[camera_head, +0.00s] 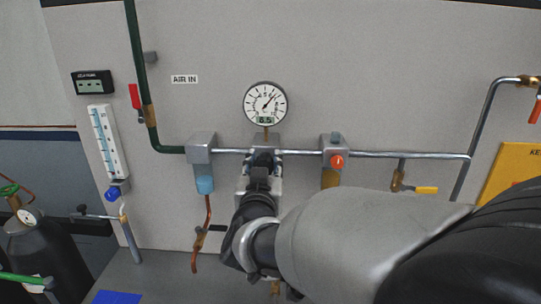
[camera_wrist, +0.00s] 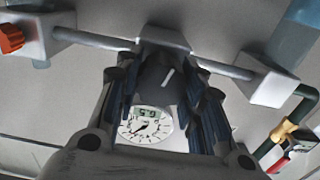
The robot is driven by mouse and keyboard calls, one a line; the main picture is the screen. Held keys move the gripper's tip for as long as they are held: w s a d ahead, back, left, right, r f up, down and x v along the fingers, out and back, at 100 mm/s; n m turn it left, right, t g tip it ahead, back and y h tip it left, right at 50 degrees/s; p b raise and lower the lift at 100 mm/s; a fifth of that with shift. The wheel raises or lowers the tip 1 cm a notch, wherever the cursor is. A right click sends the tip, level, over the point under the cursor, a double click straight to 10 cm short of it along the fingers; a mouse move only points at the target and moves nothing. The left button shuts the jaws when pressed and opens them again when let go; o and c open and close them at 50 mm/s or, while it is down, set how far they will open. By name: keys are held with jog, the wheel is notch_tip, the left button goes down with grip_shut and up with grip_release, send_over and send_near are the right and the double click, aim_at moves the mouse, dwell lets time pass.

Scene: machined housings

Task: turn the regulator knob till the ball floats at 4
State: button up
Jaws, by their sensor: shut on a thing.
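A dark regulator knob (camera_wrist: 158,68) with a white mark line shows in the wrist view, below the middle block of the pipe run. My gripper (camera_wrist: 164,92) is shut on it, one finger on each side. In the head view my gripper (camera_head: 262,165) is at the block under the round gauge and hides the knob. The flowmeter (camera_head: 108,142), a white panel with a blue-marked tube and a blue knob (camera_head: 112,194) beneath, is on the wall at left. Its ball is too small to make out.
A block with an orange-red knob (camera_head: 337,161) is to the right and a block with a blue bowl (camera_head: 204,184) to the left. A red-handled valve (camera_head: 135,97) is on the green pipe.

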jog(key=shift+n+p, duration=0.3)
jog(key=n+p, duration=0.3)
jog(key=shift+a+r+n, duration=0.1)
jog(key=shift+n, duration=0.2)
jog(key=n+p, duration=0.3)
jog(key=n, duration=0.2)
jog(key=shift+a+p, duration=0.1)
jog(key=shift+p, duration=0.25)
jog(key=n+p, duration=0.1)
jog(key=n, duration=0.2)
jog(key=n+p, duration=0.2)
jog(key=shift+f+n, duration=0.2)
jog(key=shift+n, duration=0.2)
jog(key=n+p, duration=0.2)
jog(key=n, duration=0.2)
jog(key=shift+f, duration=0.1)
jog(key=shift+n, duration=0.3)
jog(key=o, duration=1.1)
jog(key=shift+f, duration=0.1)
